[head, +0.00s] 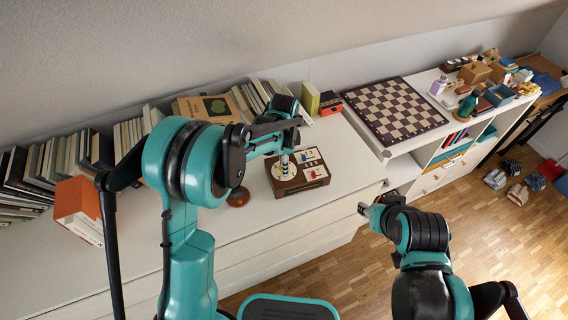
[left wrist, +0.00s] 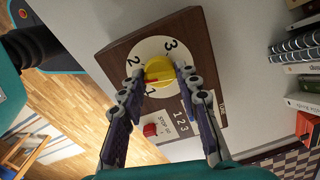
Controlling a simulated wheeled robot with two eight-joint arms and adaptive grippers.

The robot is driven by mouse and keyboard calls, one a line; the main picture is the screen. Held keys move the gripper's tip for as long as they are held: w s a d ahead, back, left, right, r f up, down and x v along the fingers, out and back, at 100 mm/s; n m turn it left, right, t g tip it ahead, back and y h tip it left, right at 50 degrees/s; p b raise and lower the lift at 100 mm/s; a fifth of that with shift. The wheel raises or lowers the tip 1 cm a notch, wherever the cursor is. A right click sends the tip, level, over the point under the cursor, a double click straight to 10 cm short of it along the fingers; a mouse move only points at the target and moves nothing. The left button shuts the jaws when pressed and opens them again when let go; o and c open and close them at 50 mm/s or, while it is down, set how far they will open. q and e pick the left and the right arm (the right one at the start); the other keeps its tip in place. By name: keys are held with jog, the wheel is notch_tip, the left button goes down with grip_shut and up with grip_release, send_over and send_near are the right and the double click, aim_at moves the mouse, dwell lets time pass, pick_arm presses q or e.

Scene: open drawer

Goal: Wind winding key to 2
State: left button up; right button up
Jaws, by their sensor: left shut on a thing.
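A brown wooden box (head: 297,179) with a white round dial stands on the white cabinet top. In the left wrist view the dial (left wrist: 181,53) carries the numbers 1, 2 and 3. A yellow winding key (left wrist: 159,70) sits at its middle, with a red mark on its left side, facing between 1 and 2. My left gripper (left wrist: 161,74) has a finger on each side of the key and is shut on it. In the head view this gripper (head: 284,160) hides most of the key. My right gripper (head: 370,211) is away from the box, in front of the cabinet; its jaws are unclear.
A red knob (left wrist: 150,130) sits on the box's panel beside the dial. Rows of books (head: 65,157) line the back of the cabinet. A checkered board (head: 393,109) lies to the right. A round brown object (head: 238,197) is left of the box.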

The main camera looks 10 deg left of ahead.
pick_arm(q)
jog(key=m, duration=0.6)
jog(key=shift+m, duration=0.4)
dwell(0.3)
jog(key=o, duration=1.2)
jog(key=shift+c, duration=0.2)
jog(key=shift+r, duration=0.1)
notch_tip(320, 180, up, 12)
